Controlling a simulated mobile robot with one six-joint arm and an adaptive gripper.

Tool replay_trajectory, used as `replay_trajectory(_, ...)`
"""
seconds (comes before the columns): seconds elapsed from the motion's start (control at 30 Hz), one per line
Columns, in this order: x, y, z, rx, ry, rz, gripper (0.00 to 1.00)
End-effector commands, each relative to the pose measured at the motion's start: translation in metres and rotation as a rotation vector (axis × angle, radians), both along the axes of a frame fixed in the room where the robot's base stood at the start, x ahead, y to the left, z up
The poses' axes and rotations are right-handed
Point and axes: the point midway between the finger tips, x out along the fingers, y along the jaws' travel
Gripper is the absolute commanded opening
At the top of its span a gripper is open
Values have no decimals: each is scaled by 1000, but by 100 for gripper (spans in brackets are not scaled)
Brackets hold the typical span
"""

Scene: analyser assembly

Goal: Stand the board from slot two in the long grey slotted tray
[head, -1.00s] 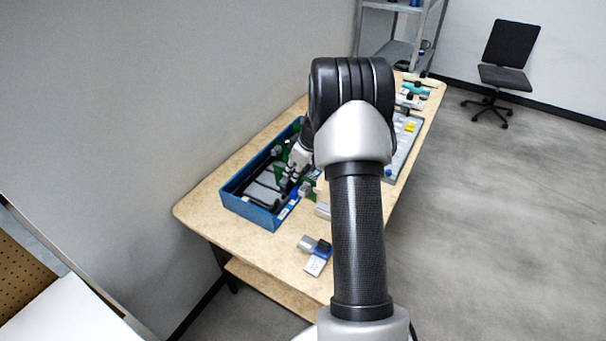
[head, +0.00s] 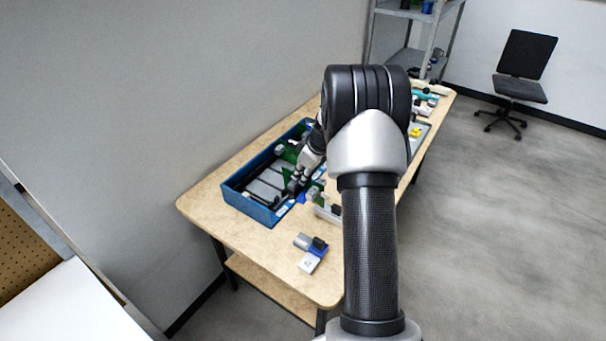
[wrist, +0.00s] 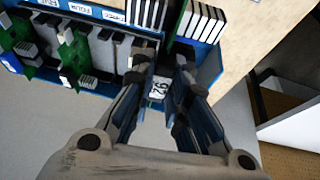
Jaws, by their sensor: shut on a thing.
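My gripper (head: 300,176) is over the right side of the blue crate (head: 247,207), partly hidden by my arm. In the wrist view my gripper (wrist: 163,72) is shut on a board, seen nearly edge-on; its white end label (wrist: 157,88) reads 92. The board's lower edge is hard to make out. Other green boards (wrist: 72,55) stand at the left of the wrist view, beside rim labels reading FOUR (wrist: 80,8) and THREE (wrist: 113,15). I cannot tell which thing is the long grey slotted tray.
Small grey, blue and white parts (head: 311,250) lie on the table's (head: 255,240) near end. A grey tray with yellow parts (head: 416,132) is beyond my arm. A metal shelf (head: 410,45) and an office chair (head: 523,75) stand behind. Floor is clear on the right.

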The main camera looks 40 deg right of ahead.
Motion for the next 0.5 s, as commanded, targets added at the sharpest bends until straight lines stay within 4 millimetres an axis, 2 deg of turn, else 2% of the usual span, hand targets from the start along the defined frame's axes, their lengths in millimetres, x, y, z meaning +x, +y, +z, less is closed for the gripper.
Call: replay_trajectory(0.5,1,-1,28,-1,-3,-1,0)
